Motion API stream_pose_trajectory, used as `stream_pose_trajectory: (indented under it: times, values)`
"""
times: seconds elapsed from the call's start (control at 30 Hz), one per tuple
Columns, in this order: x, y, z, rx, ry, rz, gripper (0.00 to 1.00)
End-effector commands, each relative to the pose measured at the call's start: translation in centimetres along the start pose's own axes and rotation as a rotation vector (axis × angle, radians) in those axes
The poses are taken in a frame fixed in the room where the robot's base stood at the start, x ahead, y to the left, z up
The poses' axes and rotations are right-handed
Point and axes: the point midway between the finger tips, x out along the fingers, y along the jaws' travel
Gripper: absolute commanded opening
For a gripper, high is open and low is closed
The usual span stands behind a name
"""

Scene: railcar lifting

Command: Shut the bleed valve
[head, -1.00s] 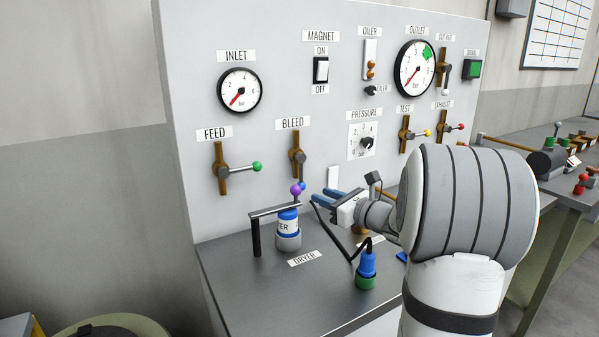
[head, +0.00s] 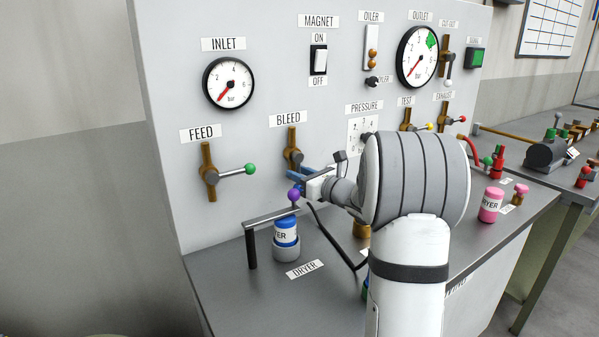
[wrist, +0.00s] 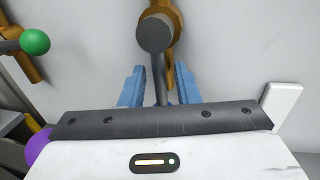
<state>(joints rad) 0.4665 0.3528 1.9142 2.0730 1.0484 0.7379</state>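The bleed valve (head: 294,154) is a brass fitting with a grey hub on the panel below the BLEED label (head: 288,119). In the wrist view its grey hub (wrist: 155,34) is at the top centre. Its grey lever (wrist: 161,78) runs down from the hub, along the brass body. My gripper (head: 294,176) is at the panel just below the hub. In the wrist view its blue fingers (wrist: 160,82) stand on either side of the lever, with gaps visible. The gripper is open. The lever's lower end is hidden by the gripper body.
The feed valve (head: 210,174), with a green-knobbed lever, is to the left. The pressure dial (head: 363,133) is to the right.

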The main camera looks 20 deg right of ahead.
Motion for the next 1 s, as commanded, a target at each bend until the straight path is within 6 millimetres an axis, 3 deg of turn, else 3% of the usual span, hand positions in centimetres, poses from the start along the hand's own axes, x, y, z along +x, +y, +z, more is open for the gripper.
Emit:
stream_pose_trajectory:
  times: [0.37,0.73,1.0]
  values:
    - [0.93,-0.08,0.00,0.000,0.000,-0.003,0.29]
    - [0.86,-0.13,0.00,0.000,0.000,-0.003,0.00]
    - [0.83,-0.16,-0.01,0.000,0.000,-0.004,0.00]
